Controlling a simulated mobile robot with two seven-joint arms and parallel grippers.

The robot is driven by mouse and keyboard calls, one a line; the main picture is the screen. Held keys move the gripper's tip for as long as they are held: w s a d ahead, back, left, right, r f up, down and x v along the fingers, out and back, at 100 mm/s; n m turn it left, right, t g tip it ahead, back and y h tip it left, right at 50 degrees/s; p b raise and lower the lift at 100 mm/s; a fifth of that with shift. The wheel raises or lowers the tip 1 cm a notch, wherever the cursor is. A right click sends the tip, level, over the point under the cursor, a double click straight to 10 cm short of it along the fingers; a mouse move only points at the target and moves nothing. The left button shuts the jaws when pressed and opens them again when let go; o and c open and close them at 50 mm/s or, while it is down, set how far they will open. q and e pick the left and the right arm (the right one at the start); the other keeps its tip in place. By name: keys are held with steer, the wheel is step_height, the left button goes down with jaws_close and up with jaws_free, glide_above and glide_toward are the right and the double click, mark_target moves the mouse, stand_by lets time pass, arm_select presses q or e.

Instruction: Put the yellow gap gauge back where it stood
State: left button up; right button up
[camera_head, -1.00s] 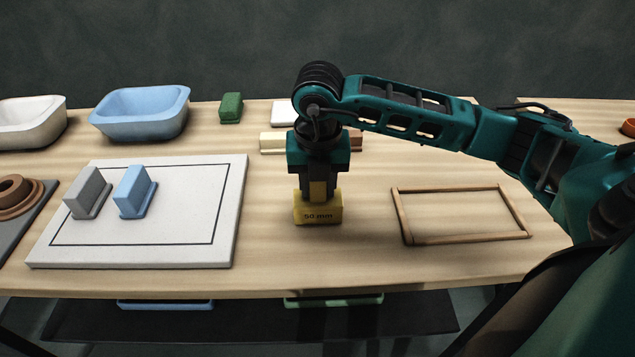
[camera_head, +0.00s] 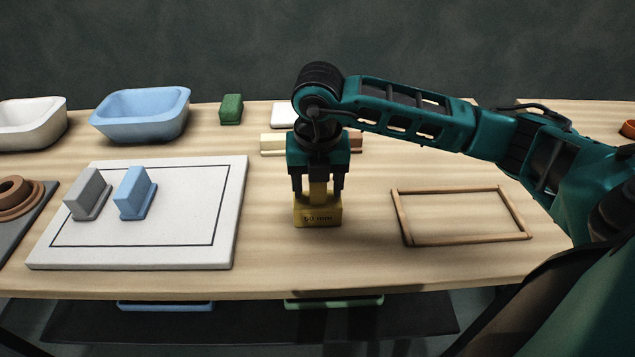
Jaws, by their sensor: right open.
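The yellow gap gauge (camera_head: 318,215), marked 50 mm, stands upright on the wooden table, between the white slab and the wooden frame. Its narrow upper stem rises between the fingers of my right gripper (camera_head: 318,190). My right gripper points straight down above the gauge's wide base and is open, its fingers apart on both sides of the stem. A small gap shows between the stem and each finger. A wooden frame (camera_head: 462,241) lies flat and empty on the table to the right. My left gripper is not in view.
A white slab (camera_head: 225,250) with a dark outline carries a grey block (camera_head: 86,194) and a blue block (camera_head: 133,192). Blue (camera_head: 140,113) and white (camera_head: 30,122) basins and a green block (camera_head: 231,109) stand at the back. A cream bar (camera_head: 272,144) lies behind my gripper. Table around the gauge's front is clear.

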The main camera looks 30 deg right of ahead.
steer(key=r, duration=0.8)
steer(key=s+r+p, duration=0.1)
steer(key=r, duration=0.2)
steer(key=shift+s+a+r, duration=0.1)
steer(key=shift+a+r, duration=0.25)
steer(key=shift+r, duration=0.05)
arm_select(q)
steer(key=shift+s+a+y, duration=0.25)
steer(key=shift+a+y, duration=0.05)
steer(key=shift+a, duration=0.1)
